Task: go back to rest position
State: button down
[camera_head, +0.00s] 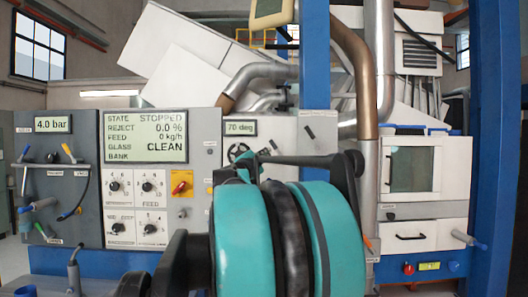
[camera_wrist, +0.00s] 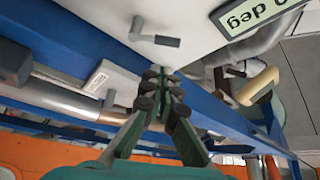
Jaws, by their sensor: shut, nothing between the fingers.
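My gripper (camera_wrist: 163,80) shows in the wrist view with its dark fingers drawn together and nothing between them. It is in front of a blue beam (camera_wrist: 80,45) and a pale panel, apart from them as far as I can tell. In the head view my teal and black arm fills the lower middle and hides what is behind it. My gripper's fingertips cannot be made out there.
The grey control panel (camera_head: 200,165) with a lit display (camera_head: 146,136) stands at left. A blue post (camera_head: 315,80) rises behind my arm. A white cabinet (camera_head: 425,210) with a window is at right. A lever handle (camera_wrist: 155,38) juts out near my fingers.

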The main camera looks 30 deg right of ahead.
jog(key=shift+a, duration=0.1)
dwell(0.4)
jog(key=w+a+f+n+t+y, duration=0.65)
jog(key=a+f+n+y, duration=0.2)
jog(key=a, duration=0.35)
jog(key=a+f+n+g+y, duration=0.2)
jog(key=a+f+n+y, duration=0.75)
jog(key=a+f, duration=0.75)
jog(key=s+a+f+n+g+y, duration=0.1)
jog(key=s+a+f+n+g, duration=0.15)
jog(key=s+f, duration=0.55)
jog(key=s+a+f+n+g, duration=0.2)
jog(key=s+a+f+g, duration=0.15)
jog(key=f, duration=0.85)
jog(key=s+d+f+n+g+h, duration=0.1)
jog(key=s+f+g, duration=0.4)
jog(key=s+f, duration=0.7)
jog(key=s+d, duration=0.1)
jog(key=s, duration=0.2)
jog(key=shift+s+n, duration=0.25)
jog(key=shift+n, duration=0.1)
